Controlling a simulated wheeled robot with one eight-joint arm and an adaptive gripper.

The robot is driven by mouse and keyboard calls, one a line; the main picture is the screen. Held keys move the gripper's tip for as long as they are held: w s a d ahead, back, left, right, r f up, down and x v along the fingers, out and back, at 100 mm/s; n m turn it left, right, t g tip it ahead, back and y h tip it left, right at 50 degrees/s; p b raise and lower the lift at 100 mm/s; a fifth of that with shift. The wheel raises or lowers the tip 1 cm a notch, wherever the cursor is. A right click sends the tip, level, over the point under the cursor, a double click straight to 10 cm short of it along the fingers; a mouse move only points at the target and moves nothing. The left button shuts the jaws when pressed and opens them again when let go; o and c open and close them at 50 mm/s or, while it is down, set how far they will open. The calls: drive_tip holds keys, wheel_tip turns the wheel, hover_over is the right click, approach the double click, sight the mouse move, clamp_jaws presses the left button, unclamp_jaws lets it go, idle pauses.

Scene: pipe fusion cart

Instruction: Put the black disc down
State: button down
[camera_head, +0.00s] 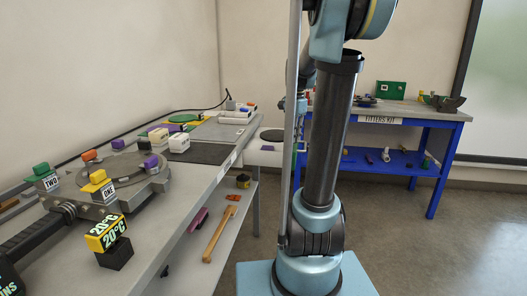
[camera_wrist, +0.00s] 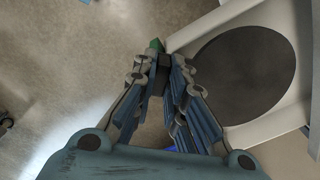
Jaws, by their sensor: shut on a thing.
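My gripper (camera_wrist: 158,75) points away from the wrist camera, its fingers drawn together at the tips. It is shut on a small dark piece (camera_wrist: 158,71), which I take as the black disc. The fingers hide most of it, so its round outline does not show. A green bit (camera_wrist: 155,45) shows just beyond the fingertips. A large dark round surface (camera_wrist: 245,75) lies on a white support (camera_wrist: 190,38) to the right of the fingers.
The grey cart top (camera_head: 180,208) at left carries a turntable (camera_head: 110,168), labelled blocks and a 20°C block (camera_head: 105,233). A lower shelf (camera_head: 228,225) holds a wooden-handled tool (camera_head: 217,232). A blue bench (camera_head: 436,150) stands behind at right. Open floor lies at right.

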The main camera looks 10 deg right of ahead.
sight(277, 134)
drive_tip(key=w+a+f, duration=0.1)
drive_tip(key=w+f, duration=0.1)
drive_tip(key=w, duration=0.1)
drive_tip(key=w+a+f, duration=0.2)
drive_tip(key=w, duration=0.2)
drive_tip(key=w+a+f, duration=0.1)
drive_tip(key=w+f, duration=0.1)
drive_tip(key=w, duration=0.1)
drive_tip(key=shift+w+a, duration=0.3)
drive_tip(key=shift+w+a+f, duration=0.25)
drive_tip(key=shift+w+f, duration=0.35)
drive_tip(key=shift+w, duration=0.15)
drive_tip(key=shift+w+a+f, duration=0.15)
drive_tip(key=shift+w+f, duration=0.1)
drive_tip(key=shift+f, duration=0.1)
drive_tip(key=shift+f, duration=0.6)
drive_tip(key=c, duration=1.6)
unclamp_jaws()
drive_tip(key=shift+c, duration=0.2)
